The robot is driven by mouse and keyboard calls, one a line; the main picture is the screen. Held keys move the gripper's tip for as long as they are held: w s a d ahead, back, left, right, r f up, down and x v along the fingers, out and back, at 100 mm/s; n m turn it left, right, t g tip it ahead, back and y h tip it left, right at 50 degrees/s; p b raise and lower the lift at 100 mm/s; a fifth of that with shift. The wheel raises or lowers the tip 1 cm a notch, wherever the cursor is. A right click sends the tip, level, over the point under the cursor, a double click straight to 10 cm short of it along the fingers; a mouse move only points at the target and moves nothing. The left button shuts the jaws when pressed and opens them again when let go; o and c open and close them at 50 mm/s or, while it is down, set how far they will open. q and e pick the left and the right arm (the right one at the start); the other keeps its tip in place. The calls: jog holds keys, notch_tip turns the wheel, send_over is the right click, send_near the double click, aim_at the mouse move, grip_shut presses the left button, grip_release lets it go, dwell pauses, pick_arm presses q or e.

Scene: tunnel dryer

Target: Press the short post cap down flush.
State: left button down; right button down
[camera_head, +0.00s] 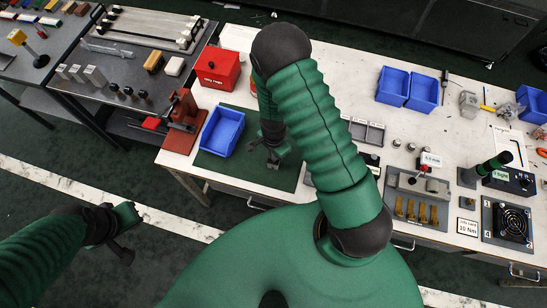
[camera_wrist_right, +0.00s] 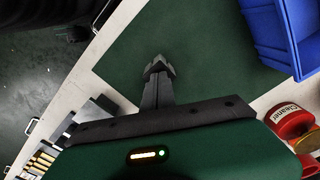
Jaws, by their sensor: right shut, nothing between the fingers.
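I cannot tell for certain which part is the short post cap. Several brass posts (camera_head: 411,212) stand in a grey fixture (camera_head: 393,180) on the white bench, right of my right arm. My right gripper (camera_head: 272,164) is over the green mat (camera_head: 245,172), shut and empty, well left of that fixture. In the right wrist view its fingertips (camera_wrist_right: 158,67) are together above the mat, touching no object. Brass parts (camera_wrist_right: 42,160) show at that view's lower left edge. My left gripper (camera_head: 124,252) is over the floor, away from the bench; its fingers are unclear.
A blue bin (camera_head: 221,131) stands at the mat's left, beside a red press (camera_head: 182,122) and red box (camera_head: 217,68). A red cleaner can (camera_wrist_right: 290,118) is at the wrist view's right. Right of the fixture are a black post device (camera_head: 490,166) and a fan (camera_head: 512,222).

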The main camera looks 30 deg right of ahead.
jog(key=shift+s, duration=0.1)
jog(key=shift+r+p, duration=0.95)
jog(key=shift+p, duration=0.05)
notch_tip(320, 180, up, 4)
jog(key=p, duration=0.3)
jog(key=shift+p, duration=0.3)
jog(key=shift+w+a+r, duration=0.1)
jog(key=shift+w+r, duration=0.05)
jog(key=shift+w, duration=0.15)
jog(key=s+a+r+n+t+b, duration=0.1)
jog(key=s+a+r+n+b, duration=0.1)
jog(key=r+n+b, duration=0.2)
jog(key=s+a+r+n+t+b, duration=0.1)
jog(key=r+n+b, duration=0.3)
jog(key=r+n, duration=0.6)
jog(key=shift+s+a+r+n+t, duration=0.25)
jog(key=shift+s+a+n, duration=0.3)
jog(key=shift+s+n, duration=0.3)
